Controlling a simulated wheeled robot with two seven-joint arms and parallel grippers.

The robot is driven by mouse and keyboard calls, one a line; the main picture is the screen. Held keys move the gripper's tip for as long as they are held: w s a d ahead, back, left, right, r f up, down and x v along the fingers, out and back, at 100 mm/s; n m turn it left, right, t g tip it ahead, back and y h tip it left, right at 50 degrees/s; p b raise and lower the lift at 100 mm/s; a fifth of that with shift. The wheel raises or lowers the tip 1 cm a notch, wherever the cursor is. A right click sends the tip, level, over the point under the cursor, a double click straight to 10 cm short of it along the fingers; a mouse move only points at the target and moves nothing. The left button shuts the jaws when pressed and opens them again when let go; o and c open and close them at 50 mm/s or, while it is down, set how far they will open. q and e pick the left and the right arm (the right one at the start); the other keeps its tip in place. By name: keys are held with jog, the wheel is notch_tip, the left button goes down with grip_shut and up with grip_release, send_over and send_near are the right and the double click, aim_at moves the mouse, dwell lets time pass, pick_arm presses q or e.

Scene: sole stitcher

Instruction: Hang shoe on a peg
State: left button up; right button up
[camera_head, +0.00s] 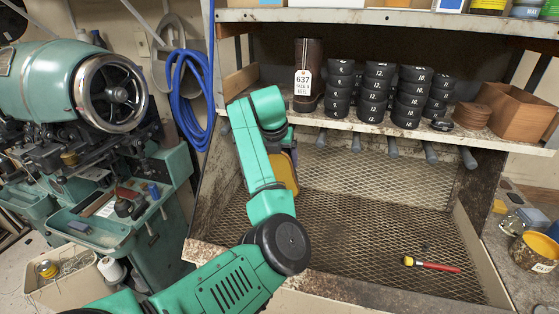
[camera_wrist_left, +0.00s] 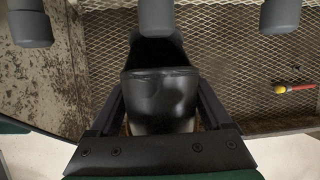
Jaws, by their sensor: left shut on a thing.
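My left gripper (camera_wrist_left: 158,95) is shut on a glossy black shoe (camera_wrist_left: 160,92), with a dark finger along each side of it. In the head view my arm hides most of the shoe; a tan-yellow part (camera_head: 287,172), apparently its sole, shows beside the wrist. Several grey pegs (camera_head: 392,148) stick out in a row below the shelf. In the wrist view the middle peg (camera_wrist_left: 157,16) stands just over the shoe's dark end. Whether they touch, I cannot tell. Other pegs stand to the left (camera_wrist_left: 28,27) and right (camera_wrist_left: 281,15). My right gripper is out of view.
The shelf (camera_head: 460,140) above the pegs holds a tagged brown boot form (camera_head: 308,75), stacks of black numbered discs (camera_head: 408,97) and brown boxes (camera_head: 515,112). A red-handled tool (camera_head: 432,265) lies on the mesh floor (camera_head: 370,240). A green machine (camera_head: 70,90) stands left.

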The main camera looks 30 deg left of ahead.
pick_arm(q)
jog(key=shift+w+a+r+p, duration=0.1)
jog(key=shift+w+a+p, duration=0.1)
jog(key=shift+w+p, duration=0.45)
jog(key=shift+w+a+r+p, duration=0.1)
jog(key=shift+w+a+p, duration=0.25)
jog(key=shift+w, duration=0.65)
jog(key=shift+w+a+r+p, duration=0.1)
jog(key=shift+w+p, duration=0.45)
jog(key=shift+w, duration=0.25)
jog(key=shift+f, duration=0.1)
jog(key=o, duration=1.3)
jog(key=shift+o, duration=0.9)
jog(key=shift+w+f, duration=0.1)
jog(key=shift+w, duration=0.05)
